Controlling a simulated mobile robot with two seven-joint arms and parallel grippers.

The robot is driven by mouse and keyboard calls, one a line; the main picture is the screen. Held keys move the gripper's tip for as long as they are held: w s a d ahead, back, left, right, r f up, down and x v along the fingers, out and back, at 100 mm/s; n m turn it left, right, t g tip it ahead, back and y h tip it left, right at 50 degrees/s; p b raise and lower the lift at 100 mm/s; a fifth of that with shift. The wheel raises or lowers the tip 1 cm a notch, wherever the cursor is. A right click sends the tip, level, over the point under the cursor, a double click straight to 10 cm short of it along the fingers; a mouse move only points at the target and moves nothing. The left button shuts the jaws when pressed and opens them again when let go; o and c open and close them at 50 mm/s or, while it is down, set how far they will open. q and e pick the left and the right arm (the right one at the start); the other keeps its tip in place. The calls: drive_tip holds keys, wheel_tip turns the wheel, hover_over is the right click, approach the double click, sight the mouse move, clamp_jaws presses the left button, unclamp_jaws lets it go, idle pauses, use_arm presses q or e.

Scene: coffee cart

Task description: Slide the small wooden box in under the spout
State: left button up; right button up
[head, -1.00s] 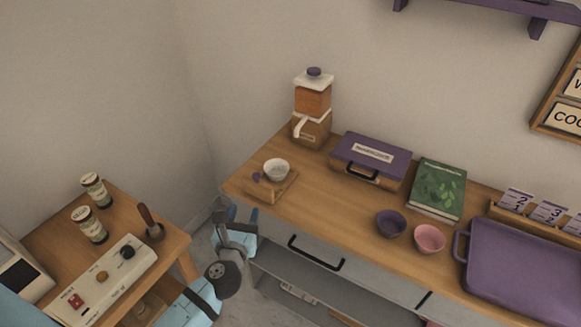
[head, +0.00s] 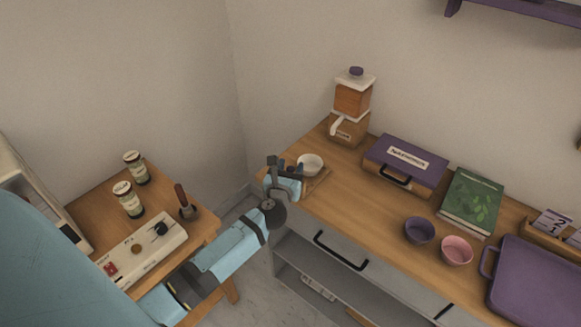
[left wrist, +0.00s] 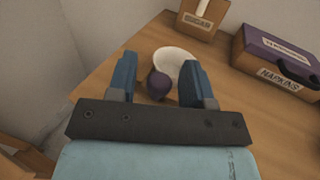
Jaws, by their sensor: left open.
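The small wooden box (head: 317,182) is on the left end of the counter, with a white bowl (head: 310,164) on it. Its purple knob (left wrist: 158,85) shows in the left wrist view; most of its body is hidden there. My left gripper (head: 285,174) is open at the box's near left side, partly covering it in the head view. In the left wrist view its two blue fingers (left wrist: 157,77) stand either side of the knob. Contact cannot be told. The white spout (head: 337,125) is on the wooden dispenser (head: 349,127) behind the box. My right gripper is out of view.
A purple-lidded napkin box (head: 404,163) stands right of the dispenser, then a green book (head: 471,203). A purple bowl (head: 419,230) and a pink bowl (head: 456,250) stand near the front. The counter between the small box and these bowls is clear.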

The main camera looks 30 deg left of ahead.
use_arm(q)
clamp_jaws()
drive_tip(key=w, duration=0.3)
drive_tip(key=w+b, duration=0.1)
drive_tip(key=w, duration=0.3)
drive_tip(key=w+d, duration=0.1)
drive_tip(key=w, duration=0.3)
drive_tip(key=shift+w, duration=0.6)
drive_tip(key=shift+r, duration=0.15)
